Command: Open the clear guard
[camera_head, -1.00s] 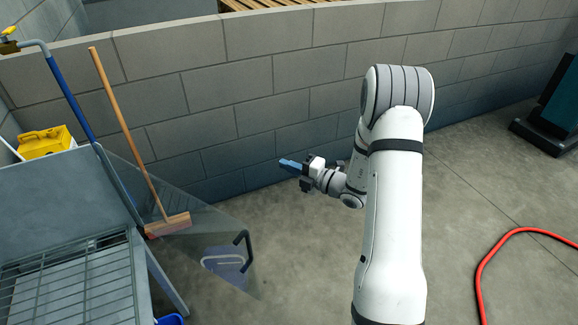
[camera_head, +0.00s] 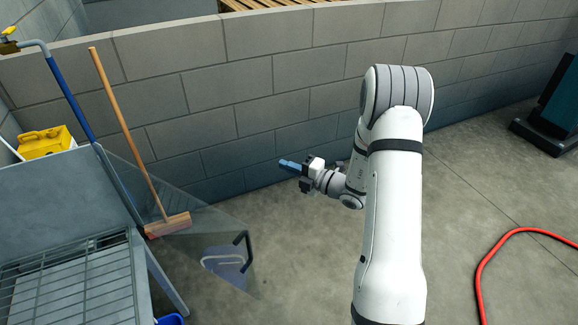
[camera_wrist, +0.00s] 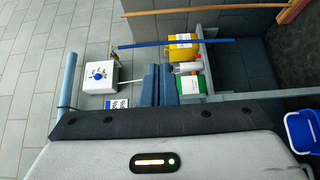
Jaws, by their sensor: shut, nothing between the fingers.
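The clear guard (camera_head: 206,222) is a see-through panel in the head view. It stands out from the metal bench at the left, over the floor, with its black handle (camera_head: 243,243) near its outer lower end. My gripper (camera_head: 283,162) is above and to the right of the handle, apart from the guard, in front of the block wall. Its blue fingers are shut and empty; they also show side by side in the wrist view (camera_wrist: 158,84). I cannot make out the guard in the wrist view.
A wooden broom (camera_head: 124,125) leans near the guard's inner side. The metal bench (camera_head: 65,195) carries a yellow container (camera_head: 47,142). A red hose (camera_head: 487,262) lies on the floor at right. A blue bucket (camera_wrist: 303,132) shows in the wrist view. Floor between guard and arm is clear.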

